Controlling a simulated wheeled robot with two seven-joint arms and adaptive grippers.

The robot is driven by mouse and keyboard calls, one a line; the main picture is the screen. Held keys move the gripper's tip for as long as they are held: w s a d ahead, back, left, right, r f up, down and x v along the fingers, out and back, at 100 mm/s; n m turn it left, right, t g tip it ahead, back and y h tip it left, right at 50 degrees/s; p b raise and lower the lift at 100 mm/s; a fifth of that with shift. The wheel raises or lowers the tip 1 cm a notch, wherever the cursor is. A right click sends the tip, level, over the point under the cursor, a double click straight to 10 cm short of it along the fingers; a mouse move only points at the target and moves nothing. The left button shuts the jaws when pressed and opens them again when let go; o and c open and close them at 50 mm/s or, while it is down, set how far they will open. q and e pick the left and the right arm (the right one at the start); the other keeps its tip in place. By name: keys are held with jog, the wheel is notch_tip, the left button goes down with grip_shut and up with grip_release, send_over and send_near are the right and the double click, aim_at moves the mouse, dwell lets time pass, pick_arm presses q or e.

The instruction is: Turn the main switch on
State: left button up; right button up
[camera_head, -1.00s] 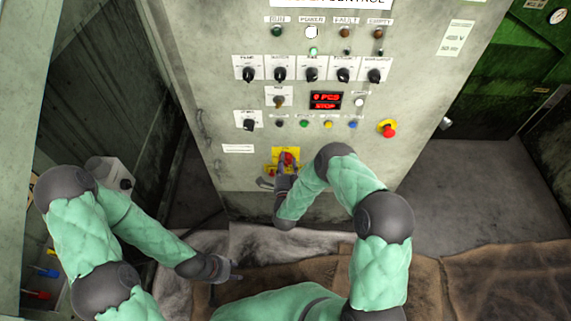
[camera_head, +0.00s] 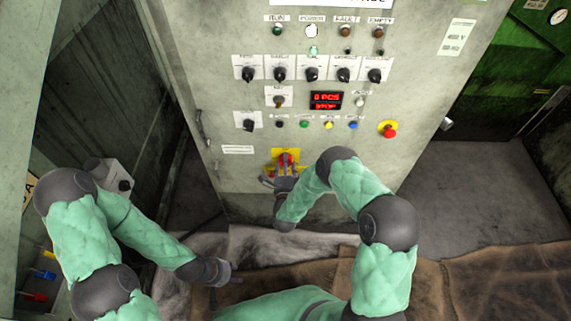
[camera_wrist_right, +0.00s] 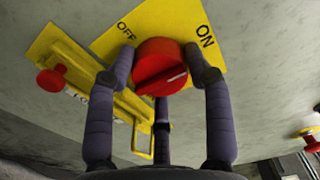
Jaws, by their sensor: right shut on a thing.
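The main switch is a red rotary knob (camera_wrist_right: 160,66) on a yellow plate (camera_wrist_right: 150,22) marked OFF and ON. Its white line lies on the right side of the knob, the same side as the ON mark. In the head view the knob (camera_head: 287,160) sits low on the grey cabinet. My right gripper (camera_head: 285,171) is shut on it; in the right wrist view its fingers (camera_wrist_right: 160,72) flank the knob left and right, with a third below. My left gripper (camera_head: 224,271) hangs low at left, away from the cabinet; its finger opening is unclear.
A yellow bracket with a small red knob (camera_wrist_right: 51,79) lies left of the switch. A red emergency button (camera_head: 389,130) is to the right. Above are several black selector switches and a red display (camera_head: 326,100). The POWER lamp (camera_head: 311,31) glows white.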

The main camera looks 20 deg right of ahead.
jog(key=o, duration=1.2)
jog(key=v, duration=1.2)
jog(key=shift+w, duration=0.1)
